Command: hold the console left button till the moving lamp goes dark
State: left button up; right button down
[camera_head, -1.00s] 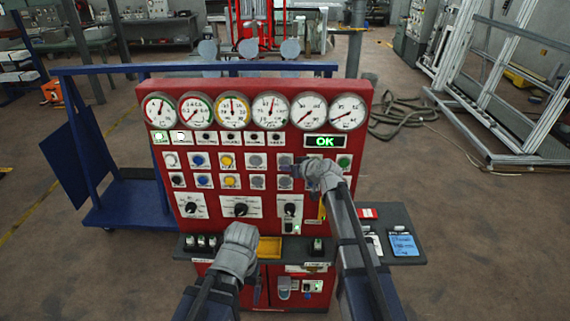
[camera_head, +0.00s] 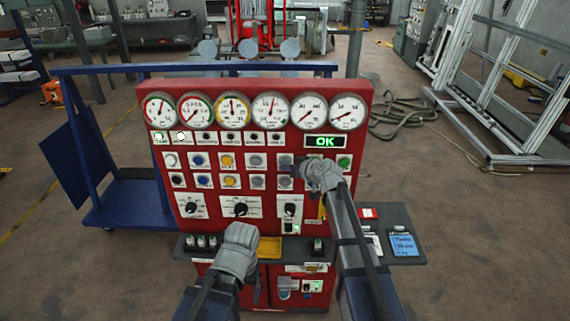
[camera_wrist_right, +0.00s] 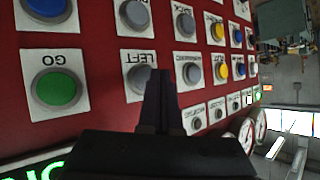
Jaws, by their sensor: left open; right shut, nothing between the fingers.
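The red console (camera_head: 270,150) stands in front of me with its buttons in rows. In the right wrist view the grey left button (camera_wrist_right: 140,78) sits under its LEFT label, beside the green GO button (camera_wrist_right: 57,89). My right gripper (camera_wrist_right: 160,78) is shut and empty, its fingertips in front of the left button's edge; I cannot tell whether they press it. In the head view this gripper (camera_head: 308,170) covers that part of the panel. Two lamps (camera_head: 181,135) at the left of the lamp row are lit; their labels are too small to read. My left gripper (camera_head: 240,240) is low before the console; its fingertips are hard to make out.
A green OK display (camera_head: 325,141) is lit at the upper right, below the round gauges (camera_head: 271,110). A dark shelf (camera_head: 400,225) juts out with a blue note (camera_head: 403,245) on it. A blue frame cart (camera_head: 130,215) stands to the left.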

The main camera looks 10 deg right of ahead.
jog(key=shift+w, duration=0.15)
jog(key=shift+w+d, duration=0.1)
jog(key=shift+w, duration=0.2)
jog(key=shift+w, duration=0.45)
dwell(0.8)
jog(key=shift+s, duration=0.2)
dwell(3.3)
jog(key=shift+s, duration=0.7)
jog(key=s, duration=0.3)
jog(key=s+a, duration=0.1)
jog(key=s, duration=0.1)
dwell(0.4)
